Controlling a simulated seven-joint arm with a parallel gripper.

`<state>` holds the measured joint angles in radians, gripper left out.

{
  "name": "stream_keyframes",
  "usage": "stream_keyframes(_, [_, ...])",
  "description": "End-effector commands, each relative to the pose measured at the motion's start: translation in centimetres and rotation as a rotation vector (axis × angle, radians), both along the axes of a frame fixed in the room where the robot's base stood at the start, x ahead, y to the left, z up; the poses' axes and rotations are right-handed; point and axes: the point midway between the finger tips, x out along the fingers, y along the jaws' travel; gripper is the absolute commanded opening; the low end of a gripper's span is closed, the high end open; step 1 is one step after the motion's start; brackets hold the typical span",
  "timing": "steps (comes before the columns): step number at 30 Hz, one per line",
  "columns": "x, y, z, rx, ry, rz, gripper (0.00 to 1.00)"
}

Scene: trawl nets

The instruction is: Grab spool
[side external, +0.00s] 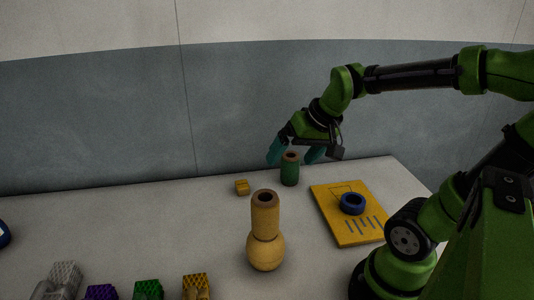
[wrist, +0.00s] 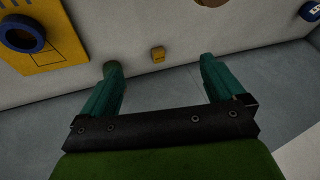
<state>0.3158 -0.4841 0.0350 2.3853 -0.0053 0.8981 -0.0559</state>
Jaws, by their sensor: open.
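A dark green spool (side external: 290,172) with a brown top stands upright on the pale table, toward the back. My gripper (side external: 295,156) is open, its two teal fingers pointing down around the height of the spool's top, one seen to each side of it. In the wrist view my gripper (wrist: 160,65) is empty between the fingers. A green shape (wrist: 112,67), apparently the spool, shows at the left fingertip, mostly hidden by that finger. I cannot tell whether they touch.
A yellow board (side external: 346,230) with a blue ring (side external: 352,203) lies right of the spool. A small yellow block (side external: 242,187) sits to its left. A tan bottle-shaped piece (side external: 265,245) stands in front. Several coloured blocks line the front edge. The left middle is clear.

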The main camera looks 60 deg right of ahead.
Motion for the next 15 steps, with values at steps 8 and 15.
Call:
stream_keyframes(8, [4.1,-14.9,-3.0,-0.095,0.143,-0.023,0.96])
stream_keyframes(15, [6.2,-19.4,-2.6,-0.231,0.137,0.193,0.96])
